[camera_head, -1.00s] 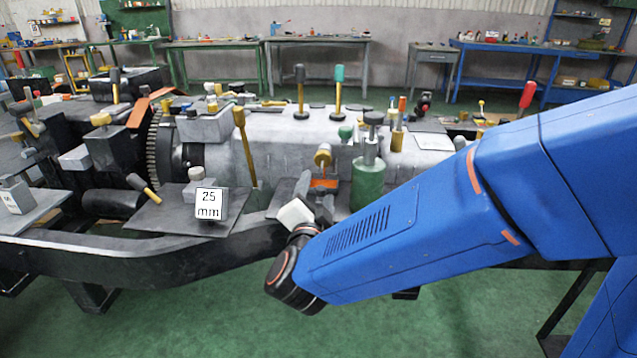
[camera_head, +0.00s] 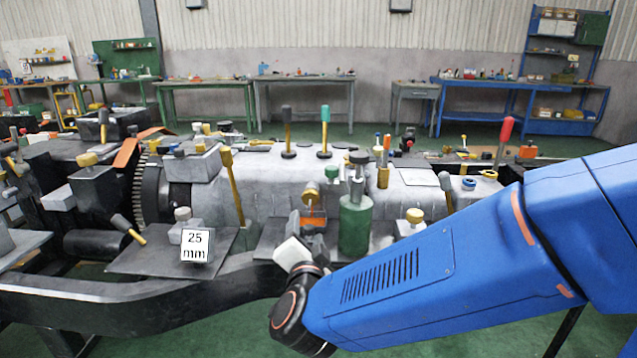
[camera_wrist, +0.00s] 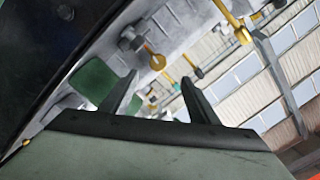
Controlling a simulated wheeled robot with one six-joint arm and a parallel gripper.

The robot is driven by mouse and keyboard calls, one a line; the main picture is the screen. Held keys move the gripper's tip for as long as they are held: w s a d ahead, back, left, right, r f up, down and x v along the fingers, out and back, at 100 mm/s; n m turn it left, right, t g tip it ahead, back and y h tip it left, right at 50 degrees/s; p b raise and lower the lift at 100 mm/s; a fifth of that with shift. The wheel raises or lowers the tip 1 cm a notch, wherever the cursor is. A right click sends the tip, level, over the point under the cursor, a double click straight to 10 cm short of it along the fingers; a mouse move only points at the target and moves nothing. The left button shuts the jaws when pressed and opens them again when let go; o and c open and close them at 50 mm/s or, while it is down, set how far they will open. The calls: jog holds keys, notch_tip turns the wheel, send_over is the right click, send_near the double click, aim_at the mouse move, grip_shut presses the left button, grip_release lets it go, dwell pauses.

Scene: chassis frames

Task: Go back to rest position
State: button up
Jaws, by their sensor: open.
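My blue arm reaches in from the right in the head view, its black wrist low in front of the chassis (camera_head: 110,306). In the head view my gripper is mostly hidden behind the wrist and a pale block-shaped part. In the wrist view my gripper (camera_wrist: 160,95) shows two dark fingers spread apart with nothing between them. Beyond the fingers, that view shows a green cylinder and grey chassis parts, tilted.
A green cylinder (camera_head: 355,226) stands on the chassis close to my wrist. A block marked 25 mm (camera_head: 195,246) sits on a dark plate to the left. Upright tools, including a red-handled one (camera_head: 504,132), stand along the chassis. Workbenches (camera_head: 300,80) line the back wall. Green floor is open between.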

jog(key=w+d+r+n+g+y, duration=0.2)
jog(key=d+n+g+y, duration=0.1)
jog(key=d+n+y, duration=0.15)
jog(key=s+d+f+n+g+h, duration=0.1)
jog(key=s+d+f+g+h, duration=0.1)
jog(key=s+d, duration=0.6)
jog(key=s+d+f+n+g+h, duration=0.1)
jog(key=s+d+f+g, duration=0.3)
jog(key=s+d, duration=0.4)
jog(key=s+d+f+n+g+h, duration=0.2)
jog(key=s+d, duration=0.6)
jog(key=d, duration=0.4)
jog(key=shift+s+d+f+n+g+h, duration=0.2)
jog(key=shift+d+f+n+g+h, duration=0.15)
jog(key=shift+f+g, duration=0.5)
